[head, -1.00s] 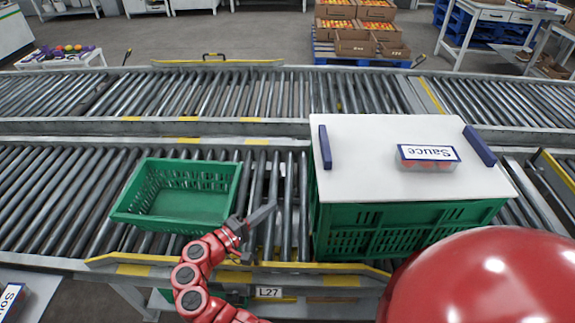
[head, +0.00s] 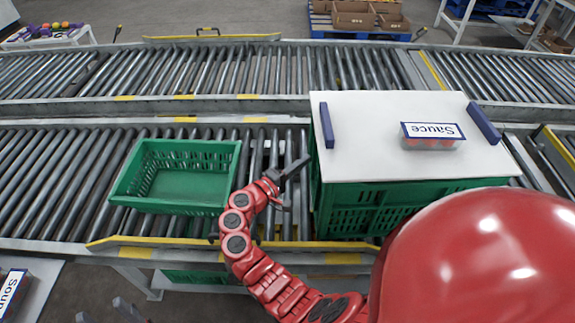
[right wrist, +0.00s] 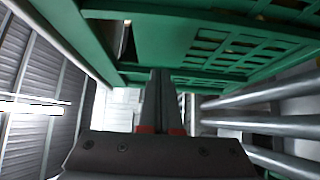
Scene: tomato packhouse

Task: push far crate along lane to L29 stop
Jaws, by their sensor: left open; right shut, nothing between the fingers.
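An open, empty green crate (head: 185,205) sits on the near roller lane at left. A second green crate (head: 365,212) stands to its right, topped by a white board (head: 375,115) bearing a punnet labelled Sauce (head: 432,137). I cannot tell which is the far crate; no L29 sign is readable. My right gripper (head: 303,165) is shut and empty in the gap between the crates, close to the covered crate's left side; contact is unclear. In the right wrist view its fingers (right wrist: 160,75) are near green crate walls (right wrist: 215,45). My left gripper (head: 104,314) is open at the bottom left.
Yellow guide rails (head: 160,241) edge the near lane. The far roller lane (head: 230,70) is empty where seen. Cartons (head: 365,18) stand on a blue pallet behind. My red head shell hides the lower right.

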